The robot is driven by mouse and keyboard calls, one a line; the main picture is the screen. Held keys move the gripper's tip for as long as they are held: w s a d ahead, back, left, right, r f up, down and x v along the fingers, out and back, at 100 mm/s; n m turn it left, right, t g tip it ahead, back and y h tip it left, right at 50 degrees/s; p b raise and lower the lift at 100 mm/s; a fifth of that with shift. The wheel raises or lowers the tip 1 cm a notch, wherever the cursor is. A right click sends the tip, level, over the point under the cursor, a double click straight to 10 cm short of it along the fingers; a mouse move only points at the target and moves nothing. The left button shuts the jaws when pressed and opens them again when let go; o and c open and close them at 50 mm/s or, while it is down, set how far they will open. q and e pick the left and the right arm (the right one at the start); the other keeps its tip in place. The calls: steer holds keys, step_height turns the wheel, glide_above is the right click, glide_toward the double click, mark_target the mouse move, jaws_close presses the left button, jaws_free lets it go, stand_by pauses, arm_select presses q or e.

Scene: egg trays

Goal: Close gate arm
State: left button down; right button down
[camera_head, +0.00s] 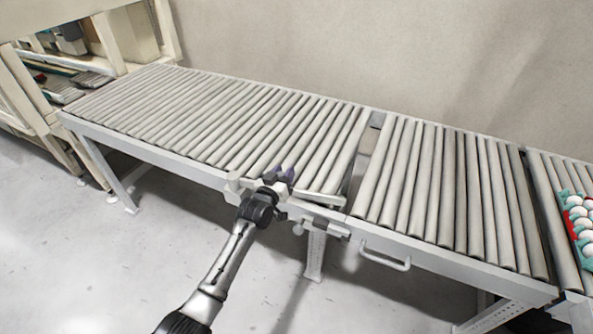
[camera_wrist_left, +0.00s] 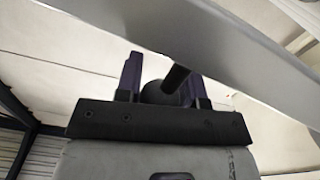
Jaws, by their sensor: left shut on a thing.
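The gate arm appears to be the light grey bar (camera_head: 322,199) at the front edge of the left roller conveyor, near the gap between conveyor sections. In the left wrist view a long grey bar (camera_wrist_left: 215,52) crosses above the fingers, with a dark knob (camera_wrist_left: 168,93) on a short stem under it. My left gripper (camera_head: 278,176) is at the conveyor's front edge, beside the bar's left end. Its purple fingers (camera_wrist_left: 163,78) stand on both sides of the knob, shut on it. The grip is partly hidden in the head view. My right gripper is not in view.
A right roller section (camera_head: 450,190) has a front handle (camera_head: 385,262). A narrow gap separates it from the left roller conveyor (camera_head: 200,115). Another conveyor at far right carries an egg tray (camera_head: 571,200). A shelf unit (camera_head: 40,110) stands at far left. Floor in front is clear.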

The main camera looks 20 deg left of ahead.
arm_select(q)
steer(key=w+n+y, duration=0.1)
steer(key=w+y, duration=0.1)
steer(key=w+a+n+y, duration=0.1)
steer(key=y, duration=0.1)
steer(key=shift+w+a+r+n, duration=0.15)
steer(key=shift+w+a+n, duration=0.05)
steer(key=shift+w+n, duration=0.15)
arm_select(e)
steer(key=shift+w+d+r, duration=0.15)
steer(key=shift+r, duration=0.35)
arm_select(q)
steer(key=c, duration=0.8)
jaws_free()
steer(key=shift+o, duration=0.2)
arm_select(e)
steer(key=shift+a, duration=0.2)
